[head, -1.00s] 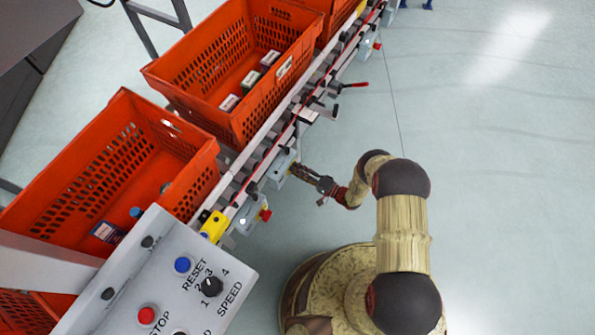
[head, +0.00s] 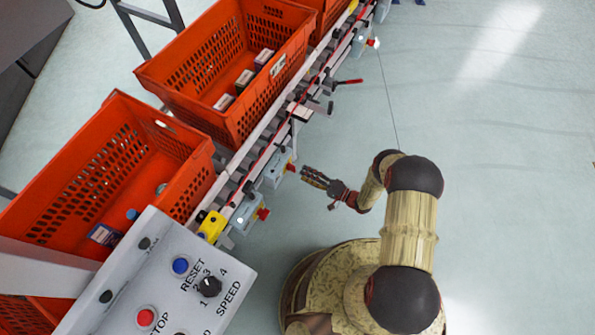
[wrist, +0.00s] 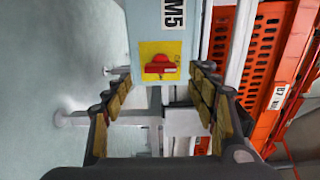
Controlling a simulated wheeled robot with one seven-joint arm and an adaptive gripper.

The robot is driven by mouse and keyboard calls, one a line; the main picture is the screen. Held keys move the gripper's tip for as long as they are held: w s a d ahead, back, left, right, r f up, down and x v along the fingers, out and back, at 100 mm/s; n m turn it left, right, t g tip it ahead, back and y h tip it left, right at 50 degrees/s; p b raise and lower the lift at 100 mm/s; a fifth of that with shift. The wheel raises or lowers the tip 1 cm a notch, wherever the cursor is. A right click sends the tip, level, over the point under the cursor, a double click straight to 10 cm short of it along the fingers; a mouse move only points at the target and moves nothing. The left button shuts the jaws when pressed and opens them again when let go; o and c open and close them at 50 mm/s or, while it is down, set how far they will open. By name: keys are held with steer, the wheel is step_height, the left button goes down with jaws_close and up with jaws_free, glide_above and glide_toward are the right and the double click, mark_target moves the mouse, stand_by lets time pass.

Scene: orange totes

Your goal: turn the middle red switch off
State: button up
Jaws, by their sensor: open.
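The middle red switch (head: 291,167) sits on the end of a grey-blue box (head: 278,172) beside the conveyor. In the wrist view the red switch (wrist: 158,67) has its handle lying across a yellow plate, under an M5 label. My gripper (head: 308,177) is open and empty, just to the right of the switch and apart from it. In the wrist view the fingers of my gripper (wrist: 162,78) spread to either side of the switch, with nothing between them.
Another red switch (head: 263,213) is on a nearer box, and one (head: 374,43) is farther along. Orange totes (head: 215,135) stand on the conveyor (head: 262,150). A control panel (head: 215,262) is at the lower left. The floor to the right is clear.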

steer(key=v, duration=0.5)
steer(key=shift+s+d, duration=0.1)
steer(key=shift+d, duration=0.1)
stand_by(0.4)
